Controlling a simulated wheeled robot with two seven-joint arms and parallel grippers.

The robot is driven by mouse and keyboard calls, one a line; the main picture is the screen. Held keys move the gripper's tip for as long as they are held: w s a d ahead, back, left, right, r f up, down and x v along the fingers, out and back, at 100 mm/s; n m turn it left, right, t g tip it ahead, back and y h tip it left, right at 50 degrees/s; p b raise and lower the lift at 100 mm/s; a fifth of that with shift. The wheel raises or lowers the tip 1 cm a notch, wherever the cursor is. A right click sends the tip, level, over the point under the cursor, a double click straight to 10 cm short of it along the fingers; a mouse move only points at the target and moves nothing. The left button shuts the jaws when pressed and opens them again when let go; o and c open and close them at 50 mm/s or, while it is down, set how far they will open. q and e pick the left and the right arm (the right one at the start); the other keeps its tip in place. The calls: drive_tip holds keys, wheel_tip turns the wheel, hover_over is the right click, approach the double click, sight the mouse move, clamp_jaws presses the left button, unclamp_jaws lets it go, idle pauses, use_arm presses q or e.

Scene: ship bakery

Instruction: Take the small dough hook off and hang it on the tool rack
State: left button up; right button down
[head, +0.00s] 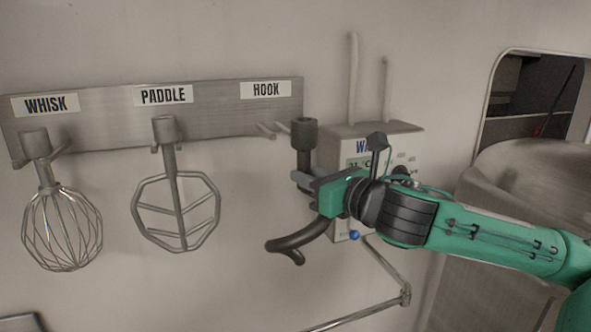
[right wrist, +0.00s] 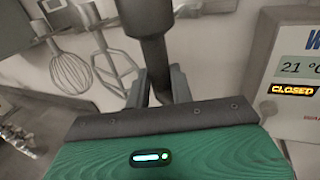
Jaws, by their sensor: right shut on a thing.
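The small dough hook (head: 298,240) is dark grey, with a round collar at its top and a curved end at its bottom. My right gripper (head: 303,178) is shut on its shaft below the collar and holds it roughly upright. In the right wrist view the shaft (right wrist: 150,50) stands between the two fingers (right wrist: 157,88). The tool rack (head: 215,112) is a metal rail on the wall. Its place labelled HOOK (head: 265,90) has an empty prong pair (head: 272,129), just left of the held hook's collar. My left gripper is not in view.
A whisk (head: 62,228) and a paddle (head: 176,212) hang on the rack's left and middle places. A wall control box (head: 400,142) with pipes stands right behind my gripper; its display reads CLOSED in the right wrist view. A large metal bowl (head: 530,180) is at the right.

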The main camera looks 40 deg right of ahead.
drive_tip(key=shift+r, duration=0.25)
drive_tip(key=shift+w+d+r+p, duration=0.2)
drive_tip(key=shift+d+r+p, duration=0.15)
drive_tip(key=shift+p, duration=0.7)
drive_tip(key=shift+w+f+p, duration=0.1)
drive_tip(key=shift+w+p, duration=0.2)
drive_tip(key=shift+w, duration=0.1)
drive_tip(key=shift+w+f+p, duration=0.1)
drive_tip(key=shift+w+p, duration=0.2)
drive_tip(key=shift+w, duration=0.15)
drive_tip(key=shift+w+d+f, duration=0.1)
drive_tip(key=shift+w, duration=0.25)
drive_tip(key=shift+w+d+p, duration=0.15)
drive_tip(key=shift+w+p, duration=0.3)
drive_tip(key=shift+p, duration=0.05)
drive_tip(key=shift+w, duration=0.25)
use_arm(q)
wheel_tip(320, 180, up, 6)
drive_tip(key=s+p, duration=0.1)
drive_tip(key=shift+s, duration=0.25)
use_arm(e)
drive_tip(key=shift+w+d, duration=0.2)
drive_tip(key=shift+w, duration=0.5)
drive_tip(key=shift+w+d, duration=0.15)
drive_tip(key=shift+w, duration=0.55)
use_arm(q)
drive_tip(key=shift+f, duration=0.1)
use_arm(e)
drive_tip(key=shift+f, duration=0.1)
